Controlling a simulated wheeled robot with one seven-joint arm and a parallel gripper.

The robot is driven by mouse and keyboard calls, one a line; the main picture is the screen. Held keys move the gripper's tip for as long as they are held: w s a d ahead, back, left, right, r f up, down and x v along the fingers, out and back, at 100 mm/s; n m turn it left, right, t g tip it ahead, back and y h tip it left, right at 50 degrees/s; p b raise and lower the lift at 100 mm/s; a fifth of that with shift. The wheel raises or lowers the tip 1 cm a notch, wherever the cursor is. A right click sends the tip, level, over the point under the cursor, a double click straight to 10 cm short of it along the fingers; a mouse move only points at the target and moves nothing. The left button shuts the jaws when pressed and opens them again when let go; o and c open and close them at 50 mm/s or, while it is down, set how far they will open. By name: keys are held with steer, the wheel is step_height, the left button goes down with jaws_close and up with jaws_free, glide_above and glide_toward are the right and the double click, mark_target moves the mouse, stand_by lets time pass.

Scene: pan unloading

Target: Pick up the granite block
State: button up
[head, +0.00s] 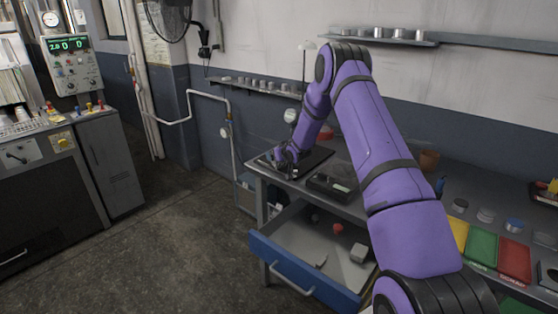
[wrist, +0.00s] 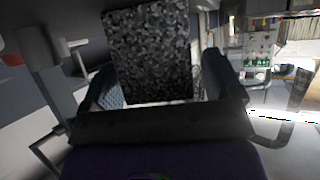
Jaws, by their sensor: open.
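The granite block (wrist: 150,45) is a dark grey, speckled block that fills the upper middle of the wrist view. My gripper (wrist: 165,72) is open, with one padded finger to the left of the block and one to the right. A bright gap shows between the block and the right finger; on the left I cannot tell whether they touch. In the head view my gripper (head: 286,158) is low over a dark plate at the far left end of the workbench, and I cannot make out the block there.
The dark plate (head: 318,160) lies on the grey workbench (head: 262,171). A dark flat case (head: 332,186) is beside it. A blue-fronted drawer (head: 300,277) stands open below, with a few items inside. Yellow, green and red trays (head: 482,248) are at right. A wall shelf (head: 262,86) holds weights.

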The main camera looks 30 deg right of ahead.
steer(key=shift+w, duration=0.1)
steer(key=c, duration=1.4)
